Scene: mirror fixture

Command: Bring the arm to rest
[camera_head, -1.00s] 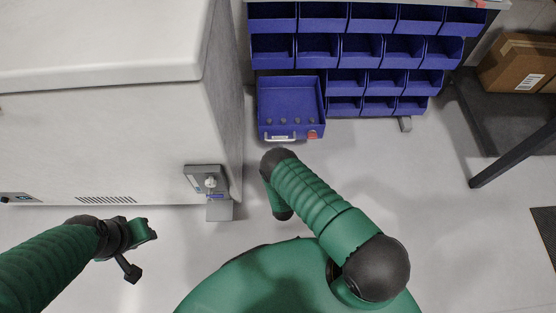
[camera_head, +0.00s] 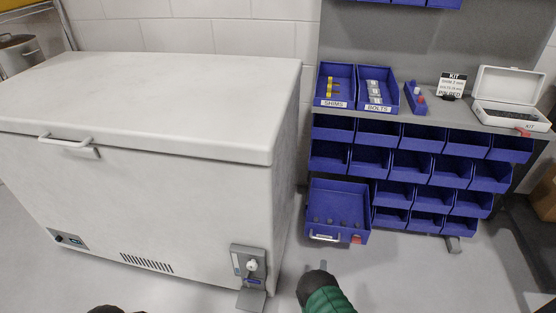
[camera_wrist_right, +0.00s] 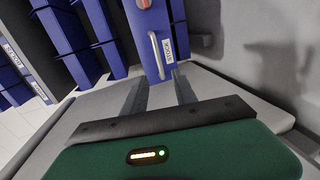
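My right gripper (camera_head: 323,266) shows only as a small grey tip at the bottom of the head view, beside the dark end of my green arm. In the right wrist view its two grey fingers (camera_wrist_right: 160,92) are apart, with nothing between them. Beyond them is the handle of a blue drawer (camera_wrist_right: 150,22), apart from the fingers. In the head view this drawer (camera_head: 350,190) stands out from the rack and holds several small dark pieces. My left gripper is out of view; only a dark bit of my arm shows at the bottom left.
A white chest freezer (camera_head: 150,180) with a closed lid fills the left, with a grey latch unit (camera_head: 250,268) at its corner. Blue bins (camera_head: 420,165) fill the rack under a shelf bearing labelled trays and an open white case (camera_head: 508,85). Floor is clear at lower right.

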